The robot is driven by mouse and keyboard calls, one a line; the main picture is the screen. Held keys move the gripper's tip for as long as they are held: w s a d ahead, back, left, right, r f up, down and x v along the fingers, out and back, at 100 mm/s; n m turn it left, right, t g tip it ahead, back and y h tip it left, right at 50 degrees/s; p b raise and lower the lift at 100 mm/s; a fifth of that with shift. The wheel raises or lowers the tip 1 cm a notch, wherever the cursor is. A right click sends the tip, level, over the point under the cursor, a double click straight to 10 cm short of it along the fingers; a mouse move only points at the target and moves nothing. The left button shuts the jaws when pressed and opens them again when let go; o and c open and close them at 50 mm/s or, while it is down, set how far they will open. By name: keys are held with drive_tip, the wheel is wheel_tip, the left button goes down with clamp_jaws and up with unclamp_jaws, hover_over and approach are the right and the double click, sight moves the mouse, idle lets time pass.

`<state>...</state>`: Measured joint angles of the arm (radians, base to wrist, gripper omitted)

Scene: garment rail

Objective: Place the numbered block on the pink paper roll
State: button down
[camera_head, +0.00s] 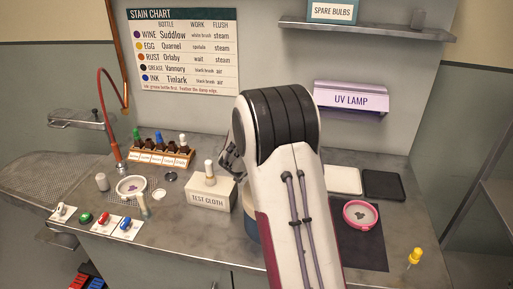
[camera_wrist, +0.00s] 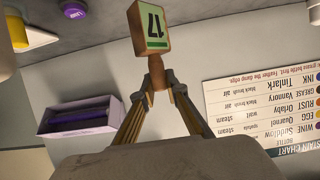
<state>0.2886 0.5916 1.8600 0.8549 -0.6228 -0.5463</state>
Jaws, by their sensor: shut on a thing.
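In the wrist view, my gripper (camera_wrist: 157,80) is shut on the narrow brown neck of the numbered block (camera_wrist: 136,30). In the head view, my arm hides the block and most of my gripper; only some dark gripper parts (camera_head: 230,157) show left of the arm. I cannot make out a pink paper roll in either view. A pink-rimmed round dish (camera_head: 363,229) stands on the counter at the right.
A test cloth box (camera_head: 208,197) stands left of my arm, with a bottle rack (camera_head: 160,152) behind it. A dark mat (camera_head: 360,254), a white tray (camera_head: 343,180) and a black tray (camera_head: 384,184) lie at the right. The UV lamp (camera_head: 351,98) juts from the wall.

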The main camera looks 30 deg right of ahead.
drive_tip(key=shift+f, duration=1.5)
drive_tip(key=shift+f, duration=0.15)
drive_tip(key=c, duration=2)
unclamp_jaws()
drive_tip(key=shift+a+r, duration=0.1)
drive_tip(key=shift+r, duration=0.15)
drive_tip(key=shift+v, duration=5.9)
drive_tip(key=shift+a+r, duration=0.1)
